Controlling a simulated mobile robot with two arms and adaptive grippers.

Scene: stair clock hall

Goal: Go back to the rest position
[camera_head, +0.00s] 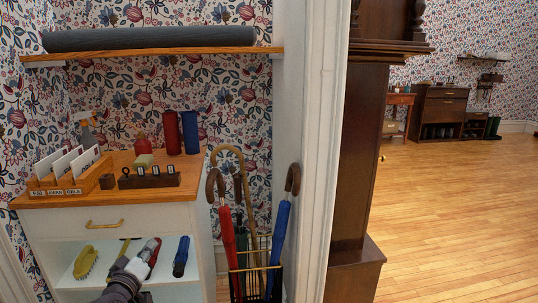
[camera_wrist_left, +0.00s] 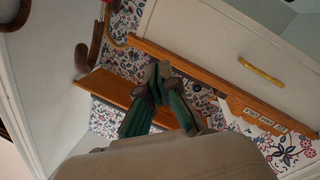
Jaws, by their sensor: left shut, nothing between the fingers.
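My left gripper (camera_head: 140,264) is in front of the open lower shelf of the white cabinet in the head view. In the left wrist view its two green-sided fingers (camera_wrist_left: 158,74) are together at the tips, with nothing between them. The cabinet's drawer front (camera_head: 100,222) is above the gripper in the head view. My right gripper is in neither view.
On the shelf (camera_head: 70,277) are a yellow brush (camera_head: 85,262), a blue object (camera_head: 181,257) and a partly hidden red object (camera_head: 152,252). A stand (camera_head: 257,262) with umbrellas is to the right, before a white post (camera_head: 316,150). Open wooden floor (camera_head: 455,220) lies beyond.

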